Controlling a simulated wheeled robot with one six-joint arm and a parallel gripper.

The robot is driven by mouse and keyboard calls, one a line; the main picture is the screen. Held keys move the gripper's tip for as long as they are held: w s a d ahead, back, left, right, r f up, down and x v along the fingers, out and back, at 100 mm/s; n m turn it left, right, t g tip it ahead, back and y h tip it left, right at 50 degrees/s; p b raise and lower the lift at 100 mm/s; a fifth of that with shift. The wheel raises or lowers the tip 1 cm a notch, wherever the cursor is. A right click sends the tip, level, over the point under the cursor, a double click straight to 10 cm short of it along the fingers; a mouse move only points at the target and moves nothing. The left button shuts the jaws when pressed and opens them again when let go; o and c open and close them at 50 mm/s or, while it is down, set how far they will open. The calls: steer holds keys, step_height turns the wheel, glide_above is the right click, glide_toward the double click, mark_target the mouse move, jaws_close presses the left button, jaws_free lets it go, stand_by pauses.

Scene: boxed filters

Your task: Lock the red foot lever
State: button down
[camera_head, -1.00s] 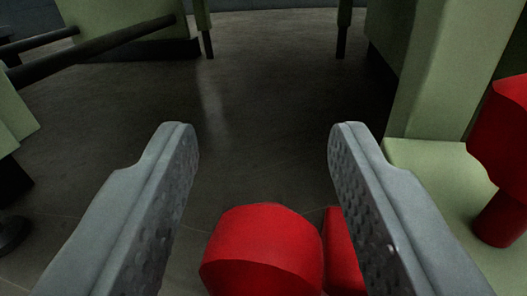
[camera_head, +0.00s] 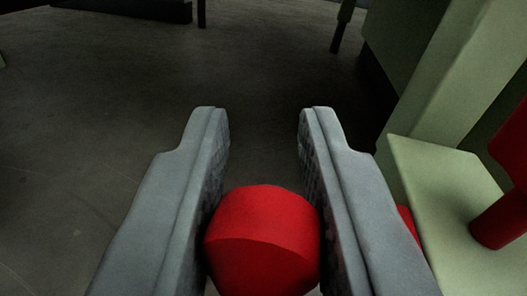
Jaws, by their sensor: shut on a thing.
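The red foot lever (camera_head: 262,240) shows as a rounded red end at the bottom middle of the view. My gripper (camera_head: 262,135) has its two grey fingers on either side of it and is shut on it. The fingertips reach past the red end, with a gap between them there. A small bit of red (camera_head: 408,222) shows behind the right finger; I cannot tell how it joins the lever. The lower part of the lever is out of view.
A pale green ledge and post (camera_head: 424,165) stand close on the right. A second red part (camera_head: 500,218) rises from the ledge at the right edge. Dark legs (camera_head: 341,35) stand further back. The dark floor (camera_head: 110,130) is clear on the left and ahead.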

steer(key=n, duration=0.1)
steer(key=a+f+n, duration=0.1)
steer(key=shift+a+f+n, duration=0.15)
steer(key=shift+f+n, duration=0.15)
steer(key=shift+a+f+n+g+h, duration=0.2)
steer(key=shift+f+n+h, duration=0.1)
steer(key=shift+f+n, duration=0.55)
steer(key=shift+a+f+n+g+h, duration=0.25)
steer(key=shift+f+n, duration=0.35)
steer(key=shift+n, duration=0.55)
steer(key=shift+a+f+n+g+h, duration=0.15)
steer(key=shift+f+n+h, duration=0.2)
steer(key=shift+f+n, duration=0.5)
steer(key=shift+n, duration=0.25)
steer(key=c, duration=1.2)
jaws_free()
steer(key=shift+d, duration=0.1)
steer(key=s+d+r, duration=0.1)
steer(key=s+r, duration=0.2)
steer(key=s, duration=1.4)
steer(key=shift+d, duration=0.3)
